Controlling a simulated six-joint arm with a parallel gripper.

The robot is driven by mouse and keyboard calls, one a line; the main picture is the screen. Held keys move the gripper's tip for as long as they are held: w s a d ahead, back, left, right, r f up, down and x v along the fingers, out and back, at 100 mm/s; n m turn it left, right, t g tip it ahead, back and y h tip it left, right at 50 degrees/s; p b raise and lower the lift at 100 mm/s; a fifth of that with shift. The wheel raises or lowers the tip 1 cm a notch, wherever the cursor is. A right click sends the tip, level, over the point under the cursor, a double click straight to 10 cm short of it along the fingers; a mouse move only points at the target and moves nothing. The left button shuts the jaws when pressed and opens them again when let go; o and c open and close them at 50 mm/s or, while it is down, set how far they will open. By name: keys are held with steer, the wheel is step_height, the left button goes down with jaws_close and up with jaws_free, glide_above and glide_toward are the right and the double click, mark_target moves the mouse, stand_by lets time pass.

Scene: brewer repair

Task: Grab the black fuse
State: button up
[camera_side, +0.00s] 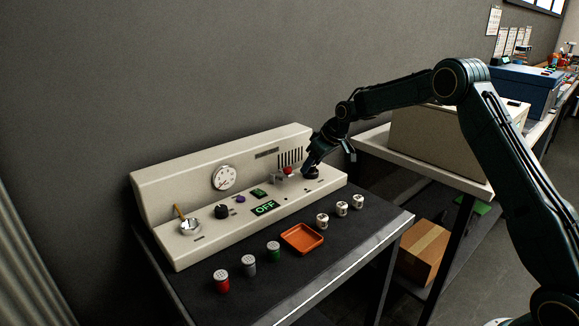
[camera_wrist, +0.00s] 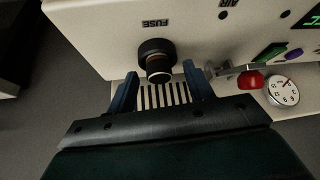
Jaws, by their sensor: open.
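The black fuse (camera_wrist: 157,60) is a round black cap with a brownish metal lower part, mounted on the cream panel beside the label "FUSE". In the side view the fuse (camera_side: 313,171) is a small dark shape at the panel's right end, partly covered by my gripper (camera_side: 308,167). In the wrist view my gripper (camera_wrist: 163,88) is open, with one finger on each side of the fuse in the picture. The fingertips appear near it; I cannot tell whether they touch it.
A red-knobbed lever (camera_wrist: 250,80) and a gauge (camera_wrist: 283,92) are close by. The panel (camera_side: 190,255) stands on a dark table. On the table are an orange tray (camera_side: 302,250), a red canister (camera_side: 222,282), other canisters and white cups. A cream box (camera_side: 440,140) stands right.

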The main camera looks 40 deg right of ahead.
steer(key=c, duration=1.1)
steer(key=shift+r, duration=0.15)
step_height(320, 180, up, 20)
steer(key=shift+f, duration=0.1)
stand_by(0.6)
